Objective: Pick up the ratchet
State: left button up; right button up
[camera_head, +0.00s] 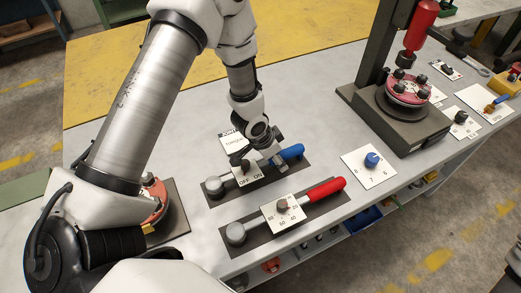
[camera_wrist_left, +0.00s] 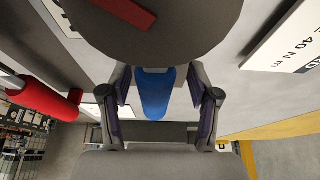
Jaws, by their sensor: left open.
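A tool with a blue handle (camera_head: 291,152) lies on a dark mat, its round metal head (camera_head: 214,187) to the left and an OFF/ON plate (camera_head: 246,177) at its middle. A second tool with a red handle (camera_head: 325,190) lies on a nearer mat, with a numbered dial plate. Which of them is the ratchet is not labelled. My left gripper (camera_head: 260,147) is over the blue-handled tool, pointing down. In the left wrist view its open fingers (camera_wrist_left: 158,100) stand on either side of the blue handle (camera_wrist_left: 154,92), with visible gaps. My right gripper is out of view.
A white card with a blue knob (camera_head: 371,160) lies to the right. A dark stand (camera_head: 406,125) with a red flanged part (camera_head: 408,88) stands behind it. A TORQUE card (camera_head: 232,142) lies behind the tools. Another reddish part (camera_head: 154,201) sits at left, partly behind my arm.

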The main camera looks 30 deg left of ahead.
pick_arm(q)
jog(key=shift+s+d+r, duration=0.1)
jog(key=shift+s+r, duration=0.15)
jog(key=shift+s, duration=0.05)
jog(key=c, duration=0.5)
grip_shut()
